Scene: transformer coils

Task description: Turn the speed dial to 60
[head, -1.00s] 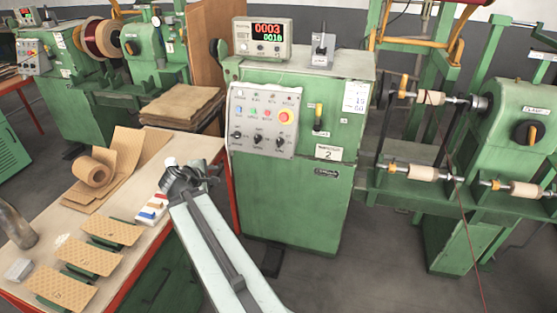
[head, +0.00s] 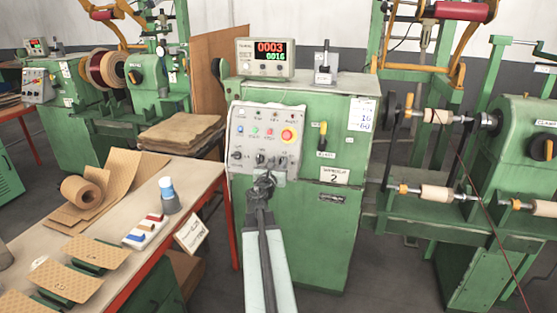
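The grey control panel (head: 268,136) is on the front of the green machine cabinet (head: 318,235) in the middle of the head view. Its bottom row has three black dials: a left dial (head: 236,155), a middle dial (head: 260,159) and a right dial (head: 282,162). Their labels and settings are too small to read, so I cannot tell which one is the speed dial. My gripper (head: 263,178) is just below the middle dial in the picture, in front of the panel's lower edge. I cannot tell whether it touches the panel. Its fingers are dark and too small to tell open from shut.
A red emergency button (head: 288,135) and small coloured buttons sit above the dials. A display (head: 265,58) reading 0003 and 0016 stands on the cabinet. Winding spindles (head: 437,116) stand at right.

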